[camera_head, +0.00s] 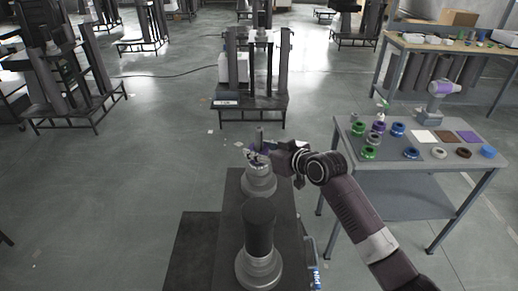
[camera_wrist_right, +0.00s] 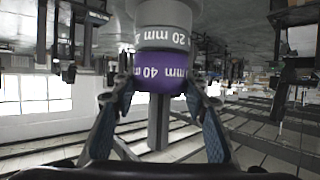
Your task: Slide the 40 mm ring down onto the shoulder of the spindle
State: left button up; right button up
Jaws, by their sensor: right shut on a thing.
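The purple ring marked 40 mm (camera_wrist_right: 160,72) is between the fingertips of my right gripper (camera_head: 258,155), around the spindle (camera_head: 260,134). In the right wrist view, which is upside down, the spindle's square post (camera_wrist_right: 158,120) runs out past the ring. A grey ring marked 20 mm (camera_wrist_right: 165,38) is on the spindle just under the purple ring. I cannot tell whether the two touch. My right gripper is shut on the purple ring; in the head view its fingers mostly hide it. The shoulder cannot be made out clearly. My left gripper is not in view.
A dark cylinder on a grey stepped foot (camera_head: 259,270) stands nearer on the same dark platform (camera_head: 229,207). At right, a grey table (camera_head: 386,171) holds several coloured rings and pads. A black stand (camera_head: 247,103) is behind the spindle. Open floor lies to the left.

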jog(key=o, duration=1.4)
jog(key=shift+o, duration=0.2)
jog(key=v, duration=1.2)
jog(key=shift+r, duration=0.1)
